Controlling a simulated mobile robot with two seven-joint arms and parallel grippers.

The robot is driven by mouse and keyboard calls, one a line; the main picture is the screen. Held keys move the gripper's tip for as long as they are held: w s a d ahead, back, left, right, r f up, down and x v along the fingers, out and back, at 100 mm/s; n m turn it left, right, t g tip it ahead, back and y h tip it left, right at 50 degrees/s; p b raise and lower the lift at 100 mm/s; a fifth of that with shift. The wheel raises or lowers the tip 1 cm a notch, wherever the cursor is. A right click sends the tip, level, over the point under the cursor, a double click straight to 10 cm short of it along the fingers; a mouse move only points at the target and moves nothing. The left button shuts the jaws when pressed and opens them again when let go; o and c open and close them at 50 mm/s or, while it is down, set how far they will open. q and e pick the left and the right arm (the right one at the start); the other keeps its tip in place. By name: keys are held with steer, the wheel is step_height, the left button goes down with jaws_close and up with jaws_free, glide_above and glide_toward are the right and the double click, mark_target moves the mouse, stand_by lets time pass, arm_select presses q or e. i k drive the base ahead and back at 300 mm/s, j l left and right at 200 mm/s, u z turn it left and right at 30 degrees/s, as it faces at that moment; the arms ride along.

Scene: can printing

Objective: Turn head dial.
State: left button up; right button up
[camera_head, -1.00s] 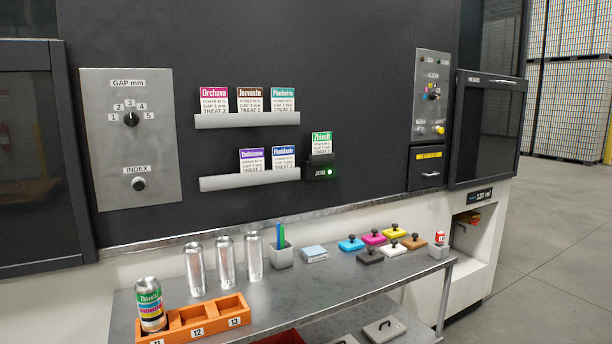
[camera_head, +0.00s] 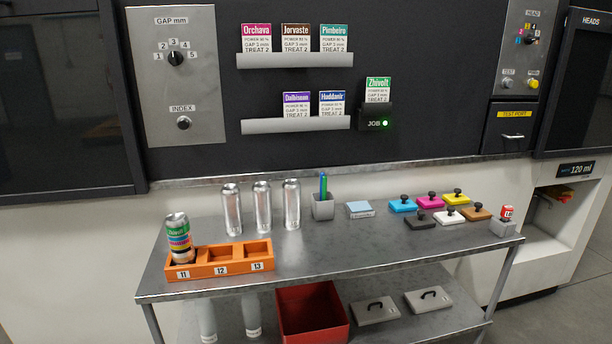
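The head dial (camera_head: 531,37) is a dark knob on the grey panel at the upper right, under a HEAD label with small coloured marks around it. Its exact pointing direction is too small to read. A separate panel at the left holds the GAP mm dial (camera_head: 176,58), pointing near 3, and the INDEX knob (camera_head: 184,123). The Zhivolt card (camera_head: 378,90) stands in the JOB holder, whose green light is lit. Neither of my grippers shows in the view.
A metal cart (camera_head: 330,250) stands before the machine. It carries an orange rack (camera_head: 220,269) with a printed can (camera_head: 179,238), several plain cans, a pen cup (camera_head: 323,207) and several coloured pads. A TEST PORT drawer (camera_head: 512,130) is under the head panel. Floor shows at right.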

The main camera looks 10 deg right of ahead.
mark_target(529, 38)
steer(key=i+l+u, duration=0.15)
steer(key=l, duration=1.2)
steer(key=l+u, duration=0.1)
steer(key=l, duration=1.2)
steer(key=l+u, duration=0.15)
steer(key=l, duration=1.2)
steer(key=k+l+u, duration=0.15)
steer(key=l, duration=1.2)
steer(key=i+l, duration=0.1)
steer(key=l, duration=0.45)
steer(key=i+l+u, duration=0.1)
steer(key=l, duration=0.4)
steer(key=i+l, duration=0.1)
steer(key=l, duration=0.45)
steer(key=l+u, duration=0.1)
steer(key=l, duration=0.45)
steer(key=i, duration=0.05)
